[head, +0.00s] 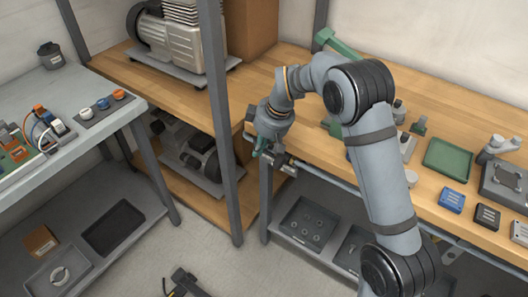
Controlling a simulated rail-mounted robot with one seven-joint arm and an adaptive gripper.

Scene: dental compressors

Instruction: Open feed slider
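My gripper (264,152) is at the front edge of the wooden bench, left of the picture's middle, pointing down. Its fingers are small and partly hidden, so I cannot tell whether they are open or shut. A small metallic part (287,167) is right beside the fingertips at the bench edge; I cannot tell whether they touch. No part is clearly recognisable as the feed slider. A green machine with a lever (338,43) stands on the bench behind my arm, which hides much of it.
The wooden bench (455,105) carries a green tray (447,158), a blue box (451,200) and a dark box (487,216). A grey upright post (219,120) stands just left of my gripper. A compressor (172,38) sits behind it. A grey table (75,90) is at left.

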